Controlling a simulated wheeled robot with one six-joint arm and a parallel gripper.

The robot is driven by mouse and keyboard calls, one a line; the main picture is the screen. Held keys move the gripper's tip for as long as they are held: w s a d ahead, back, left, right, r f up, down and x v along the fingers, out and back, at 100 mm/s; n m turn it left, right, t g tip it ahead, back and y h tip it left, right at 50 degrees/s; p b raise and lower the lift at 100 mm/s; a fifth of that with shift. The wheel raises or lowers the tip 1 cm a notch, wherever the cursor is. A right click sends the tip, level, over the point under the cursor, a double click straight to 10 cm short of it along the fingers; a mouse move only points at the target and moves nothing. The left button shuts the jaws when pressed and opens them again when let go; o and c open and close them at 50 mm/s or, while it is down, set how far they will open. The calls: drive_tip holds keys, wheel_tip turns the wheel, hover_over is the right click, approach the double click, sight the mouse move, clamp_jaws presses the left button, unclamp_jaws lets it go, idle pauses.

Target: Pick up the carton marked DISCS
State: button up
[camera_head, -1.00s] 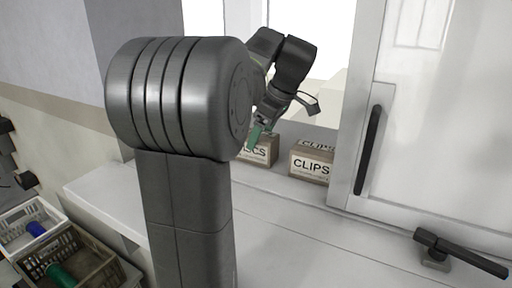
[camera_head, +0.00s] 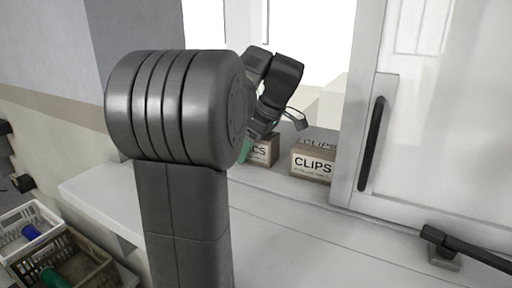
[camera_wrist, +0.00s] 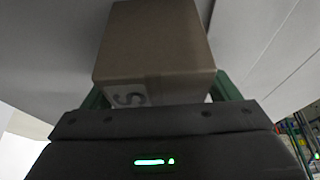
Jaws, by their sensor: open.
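The carton marked DISCS (camera_head: 262,152) stands on the white ledge behind my arm. Only the end of its label, "CS", shows in the head view. In the wrist view the brown carton (camera_wrist: 153,45) fills the upper middle, with an "S" on its label. My gripper (camera_head: 245,150) has green fingers and is at the carton's left front in the head view. In the wrist view the green fingers of my gripper (camera_wrist: 160,92) are spread, one on each side of the carton's near end. Whether they touch it I cannot tell.
A carton marked CLIPS (camera_head: 313,163) stands just right of it. A white door with a dark handle (camera_head: 371,145) is further right. A white crate (camera_head: 38,215) and a brown crate (camera_head: 88,258) sit at lower left. The ledge front is clear.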

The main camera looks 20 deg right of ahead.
drive_tip(key=shift+f, duration=0.1)
drive_tip(key=c, duration=1.1)
drive_tip(key=shift+c, duration=0.2)
